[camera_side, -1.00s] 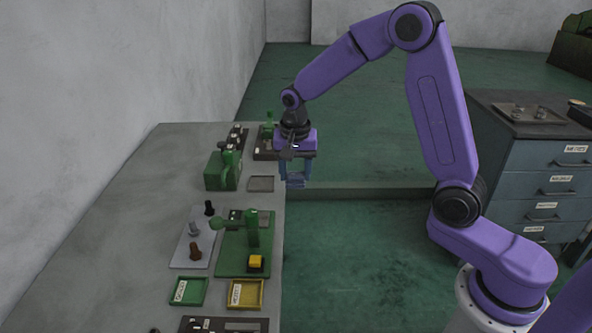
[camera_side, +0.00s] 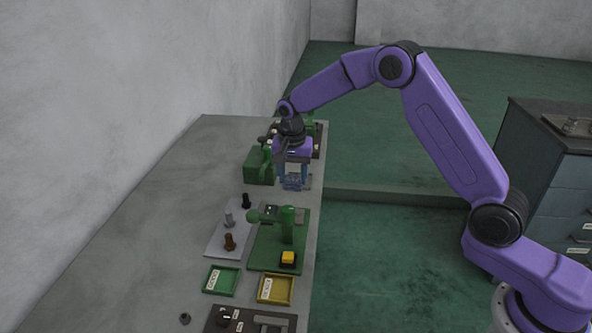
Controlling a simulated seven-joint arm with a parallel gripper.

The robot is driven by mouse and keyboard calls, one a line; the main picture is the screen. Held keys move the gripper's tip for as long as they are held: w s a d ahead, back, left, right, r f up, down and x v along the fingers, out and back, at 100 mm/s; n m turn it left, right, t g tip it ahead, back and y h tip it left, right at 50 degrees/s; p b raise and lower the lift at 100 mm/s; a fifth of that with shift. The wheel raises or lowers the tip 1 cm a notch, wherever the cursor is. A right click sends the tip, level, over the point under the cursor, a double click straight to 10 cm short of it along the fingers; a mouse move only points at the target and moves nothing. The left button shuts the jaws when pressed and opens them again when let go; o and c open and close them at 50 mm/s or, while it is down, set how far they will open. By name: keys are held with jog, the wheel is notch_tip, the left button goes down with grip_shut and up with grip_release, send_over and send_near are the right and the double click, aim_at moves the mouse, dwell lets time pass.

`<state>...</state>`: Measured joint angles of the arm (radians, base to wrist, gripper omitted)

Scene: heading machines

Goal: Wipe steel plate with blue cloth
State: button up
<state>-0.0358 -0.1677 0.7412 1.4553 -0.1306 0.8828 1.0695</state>
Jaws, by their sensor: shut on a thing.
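My gripper (camera_side: 293,181) points straight down near the right edge of the grey bench. It is shut on the blue cloth (camera_side: 293,185), a small blue bundle between and below the fingers. The gripper and cloth are over the spot of the flat steel plate, in front of the green machine. The plate is almost wholly hidden behind them. I cannot tell from this view whether the cloth touches it.
A green box-shaped machine (camera_side: 258,167) stands just left of my gripper. The bench's left side is clear.

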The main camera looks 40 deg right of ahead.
aim_at(295, 190)
jog(key=shift+f, duration=2.75)
jog(key=shift+s+a+f, duration=0.3)
jog(key=shift+f, duration=0.35)
jog(key=shift+c, duration=0.3)
jog(key=shift+s+a, duration=2.05)
jog(key=shift+s, duration=0.05)
jog(key=shift+w+d, duration=2.3)
jog(key=shift+d, duration=0.3)
jog(key=shift+s+a, duration=0.15)
jog(key=shift+s, duration=0.2)
jog(key=shift+s+a, duration=2.2)
jog(key=shift+a, duration=0.05)
jog(key=shift+w+d, duration=2.2)
jog(key=shift+w+d+r, duration=0.1)
jog(key=shift+w+r, duration=0.05)
jog(key=shift+r, duration=0.5)
jog(key=shift+w+d+r, duration=0.1)
jog(key=shift+r, duration=3.35)
